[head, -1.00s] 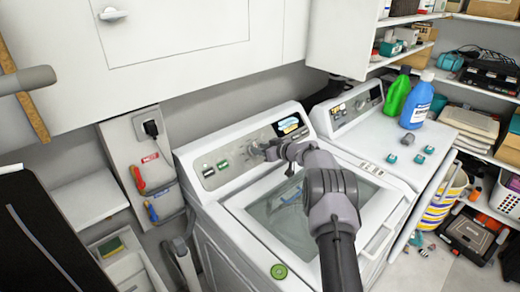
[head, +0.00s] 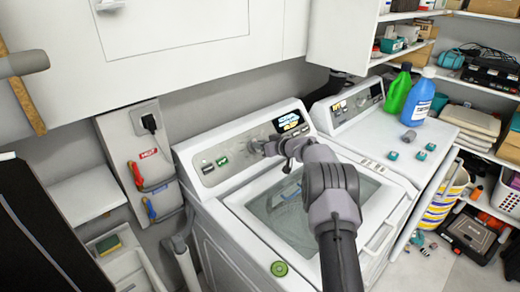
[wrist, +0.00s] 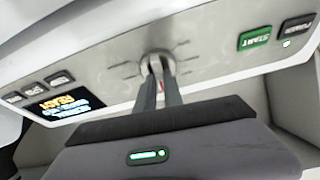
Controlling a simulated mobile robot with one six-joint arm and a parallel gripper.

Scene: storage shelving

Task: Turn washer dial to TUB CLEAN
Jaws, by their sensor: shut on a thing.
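The washer (head: 208,232) stands in the middle of the head view with a grey control panel along its back. Its round dial (wrist: 157,64) is at the middle of the panel, with tick marks around it in the wrist view. My gripper (wrist: 158,76) is shut on the dial, one finger on each side. The lit display (head: 289,121) beside the dial shows blue and yellow text, upside down in the wrist view (wrist: 66,104). I cannot read the dial setting.
A green START button (wrist: 255,39) is on the panel. The dryer (head: 375,137) stands to the right, with a green bottle (head: 397,92), a blue bottle (head: 417,98) and small items on top. White cabinets (head: 150,60) hang above. The washer lid (head: 300,215) is closed.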

